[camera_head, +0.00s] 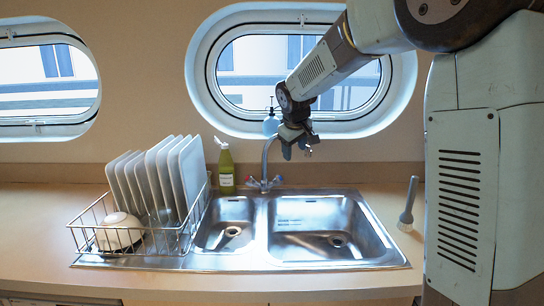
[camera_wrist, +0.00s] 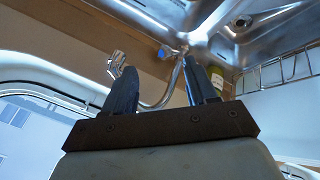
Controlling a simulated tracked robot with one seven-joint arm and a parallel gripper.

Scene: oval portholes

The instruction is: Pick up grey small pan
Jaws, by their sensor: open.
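No grey small pan can be made out in either view. My gripper (camera_head: 299,150) is open and empty, hanging above the back of the double sink, close to the tap (camera_head: 264,170) and in front of the oval window. In the wrist view my gripper's two dark fingers (camera_wrist: 160,82) stand apart with nothing between them but background. The curved tap spout (camera_wrist: 155,100) shows behind them there; I cannot tell how far it is from the fingers.
A steel double sink (camera_head: 262,256) is set in the beige counter; both basins look empty. A wire rack (camera_head: 88,235) on the left holds several white plates (camera_head: 182,172) and a bowl (camera_head: 119,231). A green bottle (camera_head: 226,172) stands behind. A grey-handled brush (camera_head: 409,202) stands right.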

